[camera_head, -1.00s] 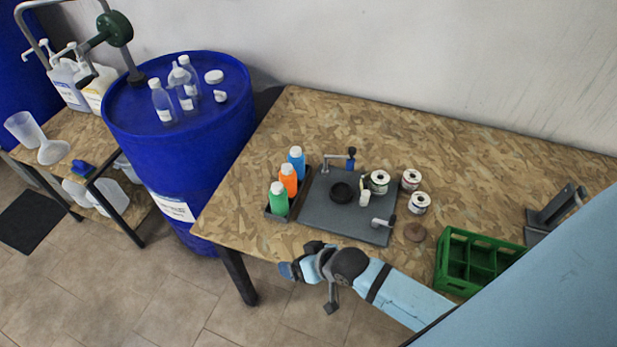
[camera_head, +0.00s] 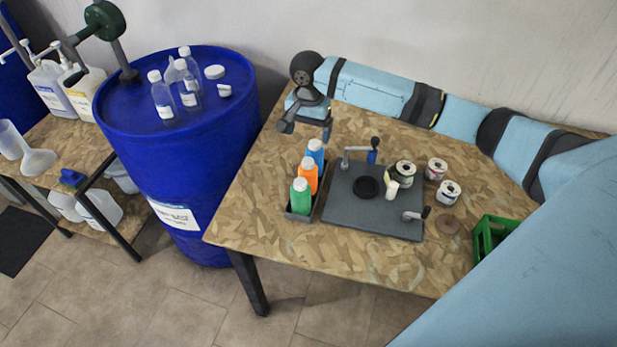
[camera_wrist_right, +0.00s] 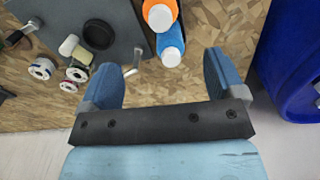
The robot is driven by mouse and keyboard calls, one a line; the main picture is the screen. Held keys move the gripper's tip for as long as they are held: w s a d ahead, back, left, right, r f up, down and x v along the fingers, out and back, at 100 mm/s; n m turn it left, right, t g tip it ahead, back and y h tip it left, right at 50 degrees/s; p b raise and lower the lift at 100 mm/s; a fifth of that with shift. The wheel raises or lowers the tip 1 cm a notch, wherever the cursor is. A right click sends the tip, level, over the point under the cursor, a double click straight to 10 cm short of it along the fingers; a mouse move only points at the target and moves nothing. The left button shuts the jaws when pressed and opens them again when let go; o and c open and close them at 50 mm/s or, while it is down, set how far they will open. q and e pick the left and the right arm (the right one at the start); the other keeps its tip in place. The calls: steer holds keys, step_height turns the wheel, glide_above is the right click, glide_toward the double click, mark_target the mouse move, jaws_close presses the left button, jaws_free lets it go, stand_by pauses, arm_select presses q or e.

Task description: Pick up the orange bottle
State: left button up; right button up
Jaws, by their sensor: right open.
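The orange bottle (camera_head: 308,177) with a white cap stands upright in a small dark tray (camera_head: 290,215), between the green bottle (camera_head: 301,198) in front and the blue bottle (camera_head: 316,153) behind. My right gripper (camera_head: 306,128) is open and empty over the back left of the table, just behind the blue bottle. In the right wrist view, the orange bottle (camera_wrist_right: 160,15) is at the top edge, partly cut off. The blue bottle (camera_wrist_right: 170,48) lies between it and the open fingers (camera_wrist_right: 161,80). My left gripper is not in view.
A grey plate (camera_head: 350,220) with clamps and a black ring is right of the tray. Several small tins (camera_head: 436,169) stand beyond it. A green crate (camera_head: 482,245) is at the right, partly hidden. A blue drum (camera_head: 180,150) with clear bottles stands left of the table.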

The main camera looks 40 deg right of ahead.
mark_target(308, 161)
step_height(308, 161, down, 13)
steer(key=shift+f, duration=0.2)
steer(key=c, duration=1.1)
steer(key=shift+r, duration=0.1)
steer(key=shift+c, duration=0.2)
